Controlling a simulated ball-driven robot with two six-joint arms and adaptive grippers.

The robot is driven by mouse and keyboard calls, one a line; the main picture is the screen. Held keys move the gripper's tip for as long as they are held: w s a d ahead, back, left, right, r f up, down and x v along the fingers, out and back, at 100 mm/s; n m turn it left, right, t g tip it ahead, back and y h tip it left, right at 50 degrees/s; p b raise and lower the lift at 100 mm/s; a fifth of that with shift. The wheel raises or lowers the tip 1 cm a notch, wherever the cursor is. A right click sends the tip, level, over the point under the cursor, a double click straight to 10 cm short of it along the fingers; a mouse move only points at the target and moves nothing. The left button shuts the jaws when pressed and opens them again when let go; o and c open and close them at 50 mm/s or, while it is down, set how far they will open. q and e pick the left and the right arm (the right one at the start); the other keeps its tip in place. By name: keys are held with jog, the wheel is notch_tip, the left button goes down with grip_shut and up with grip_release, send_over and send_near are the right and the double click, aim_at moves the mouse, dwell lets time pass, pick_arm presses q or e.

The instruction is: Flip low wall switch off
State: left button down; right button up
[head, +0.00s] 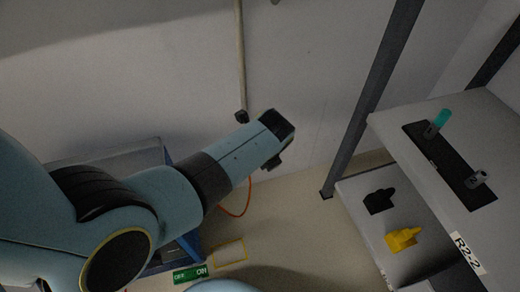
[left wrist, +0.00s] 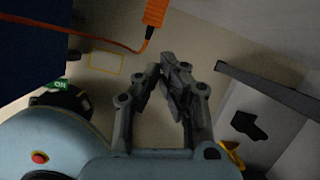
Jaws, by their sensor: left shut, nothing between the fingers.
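I cannot make out a wall switch for certain in either view. In the head view a pale conduit (head: 240,60) runs down the wall to a small dark fitting (head: 241,116), just above my left forearm. My left arm reaches in from the left toward the wall, with its dark wrist end near the wall's lower part. The fingers are mostly hidden there. In the left wrist view my left gripper (left wrist: 163,68) is shut and empty, with its fingertips together. An orange block (left wrist: 155,13) on an orange cable shows beyond the fingertips. My right gripper is not in view.
A grey shelf unit (head: 385,125) stands at right, with a black tray (head: 450,165), a yellow item (head: 403,238) and a black item (head: 379,200). A green OFF/ON label (head: 190,274) and a yellow floor outline (head: 230,252) lie below my arm. Bare floor lies between.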

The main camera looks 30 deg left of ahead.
pick_arm(q)
jog(key=w+m, duration=0.1)
jog(key=w+d+m, duration=0.1)
jog(key=w+m, duration=0.1)
jog(key=shift+w+d, duration=0.1)
jog(key=shift+d, duration=0.2)
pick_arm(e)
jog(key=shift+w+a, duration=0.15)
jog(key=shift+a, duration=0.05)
pick_arm(q)
jog(key=shift+f, duration=0.15)
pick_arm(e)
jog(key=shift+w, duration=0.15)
